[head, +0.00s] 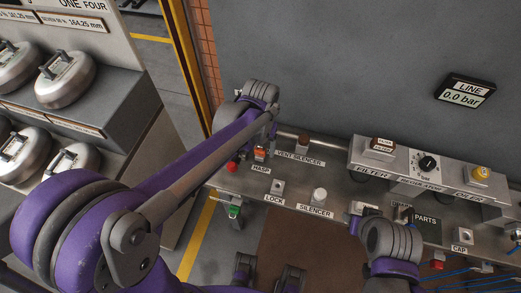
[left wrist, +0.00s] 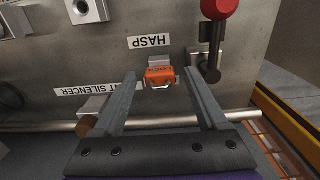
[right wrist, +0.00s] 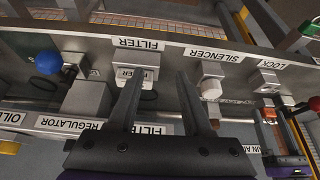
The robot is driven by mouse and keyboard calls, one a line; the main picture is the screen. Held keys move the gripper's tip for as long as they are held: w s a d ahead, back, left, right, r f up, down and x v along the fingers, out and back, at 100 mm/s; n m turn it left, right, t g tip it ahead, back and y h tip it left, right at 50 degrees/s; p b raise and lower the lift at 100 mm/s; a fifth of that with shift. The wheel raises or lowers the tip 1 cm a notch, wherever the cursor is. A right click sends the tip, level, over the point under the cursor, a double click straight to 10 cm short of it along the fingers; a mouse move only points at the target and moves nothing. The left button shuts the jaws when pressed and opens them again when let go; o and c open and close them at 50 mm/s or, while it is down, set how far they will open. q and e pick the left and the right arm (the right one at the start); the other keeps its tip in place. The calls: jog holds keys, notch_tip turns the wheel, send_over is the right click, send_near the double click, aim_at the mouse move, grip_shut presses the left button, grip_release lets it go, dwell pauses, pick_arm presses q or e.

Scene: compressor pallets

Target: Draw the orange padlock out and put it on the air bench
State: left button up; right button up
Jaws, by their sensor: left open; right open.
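The orange padlock (head: 260,154) is at the HASP label on the steel air bench (head: 335,184). In the left wrist view the padlock (left wrist: 160,75) sits between the open fingers of my left gripper (left wrist: 159,82), with a gap on each side. My left wrist partly covers that area in the head view. My right gripper (right wrist: 160,82) is open and empty above the bench, between the FILTER and SILENCER labels. A small metal block (head: 278,186) stands at the LOCK label.
A red knob (head: 232,168) on a dark lever is close beside the padlock. The vent silencer (head: 303,141) is on its other side. A white silencer (head: 319,194) stands near the front. The FILTER, regulator and OILER box (head: 420,170) runs along the back right.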

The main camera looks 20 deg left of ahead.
pick_arm(q)
grip_shut()
dwell(0.5)
jog(key=shift+r, duration=0.15)
jog(key=shift+r+p, duration=1.85)
jog(key=shift+r, duration=1)
